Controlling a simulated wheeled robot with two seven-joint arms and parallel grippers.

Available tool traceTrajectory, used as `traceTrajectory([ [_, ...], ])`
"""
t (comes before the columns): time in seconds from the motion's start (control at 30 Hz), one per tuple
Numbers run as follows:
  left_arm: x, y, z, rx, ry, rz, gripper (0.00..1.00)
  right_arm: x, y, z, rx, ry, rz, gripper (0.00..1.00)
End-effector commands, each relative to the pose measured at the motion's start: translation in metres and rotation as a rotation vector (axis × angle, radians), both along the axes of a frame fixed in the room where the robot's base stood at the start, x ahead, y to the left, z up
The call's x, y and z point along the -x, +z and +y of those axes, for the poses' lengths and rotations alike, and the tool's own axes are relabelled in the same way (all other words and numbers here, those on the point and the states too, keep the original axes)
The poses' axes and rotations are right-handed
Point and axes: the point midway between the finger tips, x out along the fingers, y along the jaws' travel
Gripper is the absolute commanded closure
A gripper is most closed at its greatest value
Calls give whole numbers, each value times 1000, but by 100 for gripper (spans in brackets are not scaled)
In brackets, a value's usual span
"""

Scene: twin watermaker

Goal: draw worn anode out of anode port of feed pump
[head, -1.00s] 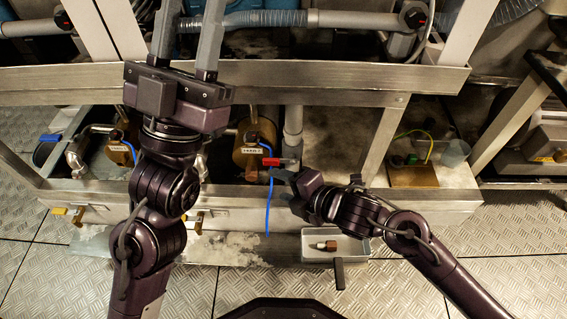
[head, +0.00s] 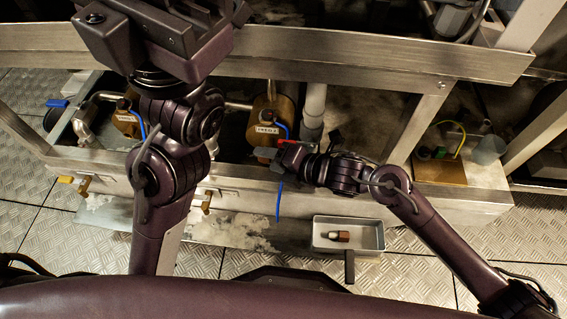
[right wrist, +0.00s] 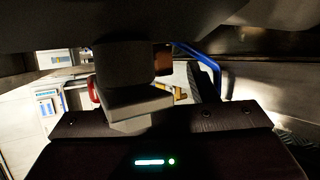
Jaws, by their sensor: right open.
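A brass feed pump (head: 264,132) with a white label sits in the frame bay, right of my left arm. A second brass pump (head: 125,119) is farther left. My right gripper (head: 275,158) is open, just below and right of the labelled pump, close to a red handle (head: 292,142). The anode port and worn anode cannot be made out; the gripper covers that area. In the right wrist view, a brown part (right wrist: 163,57) shows behind the pale finger; I cannot tell what it is. My left gripper (head: 165,30) is at the top left, its fingertips out of frame.
A metal tray (head: 374,236) holding a brown-and-white plug (head: 338,236) sits below the frame. A steel beam (head: 350,62) crosses above.

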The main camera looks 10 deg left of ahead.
Motion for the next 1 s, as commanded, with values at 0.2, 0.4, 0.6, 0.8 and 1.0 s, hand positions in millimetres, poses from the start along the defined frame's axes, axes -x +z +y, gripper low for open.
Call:
traceTrajectory([
  [0.2,1,1,0,0,0,-4,64,-2,-2,3,2,0,1,47],
  [0.4,1,1,0,0,0,-4,64,-2,-2,3,1,0,0,58],
  [0.6,1,1,0,0,0,-4,64,-2,-2,3,1,0,0,84],
  [0.8,1,1,0,0,0,-4,64,-2,-2,3,1,-1,0,86],
  [1.0,1,1,0,0,0,-4,64,-2,-1,3,0,-1,-1,100],
])
